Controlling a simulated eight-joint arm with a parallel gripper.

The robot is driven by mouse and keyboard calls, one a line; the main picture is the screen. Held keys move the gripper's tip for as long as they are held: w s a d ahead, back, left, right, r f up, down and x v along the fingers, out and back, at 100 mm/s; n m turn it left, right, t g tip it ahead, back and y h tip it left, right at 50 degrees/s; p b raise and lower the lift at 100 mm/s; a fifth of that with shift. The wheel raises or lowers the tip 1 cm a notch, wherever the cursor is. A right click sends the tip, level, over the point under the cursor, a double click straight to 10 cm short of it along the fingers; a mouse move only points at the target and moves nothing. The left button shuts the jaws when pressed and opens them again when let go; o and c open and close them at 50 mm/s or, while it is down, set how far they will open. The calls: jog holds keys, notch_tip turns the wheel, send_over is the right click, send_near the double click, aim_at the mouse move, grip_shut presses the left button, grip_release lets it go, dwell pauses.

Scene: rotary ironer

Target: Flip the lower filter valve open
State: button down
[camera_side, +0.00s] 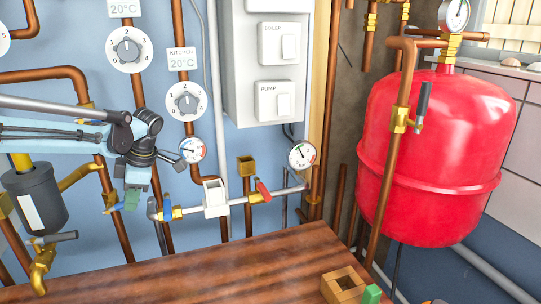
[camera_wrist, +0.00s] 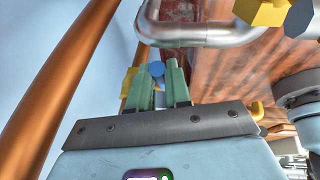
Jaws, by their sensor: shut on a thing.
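My gripper (camera_side: 131,199) is at the left of the side view, pointing down beside a copper pipe. A brass valve body (camera_side: 110,201) sits on that pipe, right next to my fingertips. In the wrist view my two green fingers (camera_wrist: 159,90) are closed around a small lever with a round blue end (camera_wrist: 157,69). Yellow brass (camera_wrist: 129,80) shows just behind the left finger. I take this to be the lower filter valve; my fingers hide most of its lever, so its angle cannot be told. The dark filter canister (camera_side: 35,200) with a white label hangs to the left.
A grey pipe (camera_side: 188,210) with a blue-handled valve runs close on the right, bending near my fingers. A red lever (camera_side: 262,190) is farther right. A grey-handled brass tap (camera_side: 43,260) is below the canister. The wooden worktop (camera_side: 220,270) is mostly clear in front.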

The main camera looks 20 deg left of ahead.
jog(key=shift+s+a+r+t+h, duration=0.15)
jog(key=shift+a+r+t+h, duration=0.1)
jog(key=shift+t+h, duration=0.15)
jog(key=c, duration=1.1)
grip_release()
jog(key=shift+d, duration=0.1)
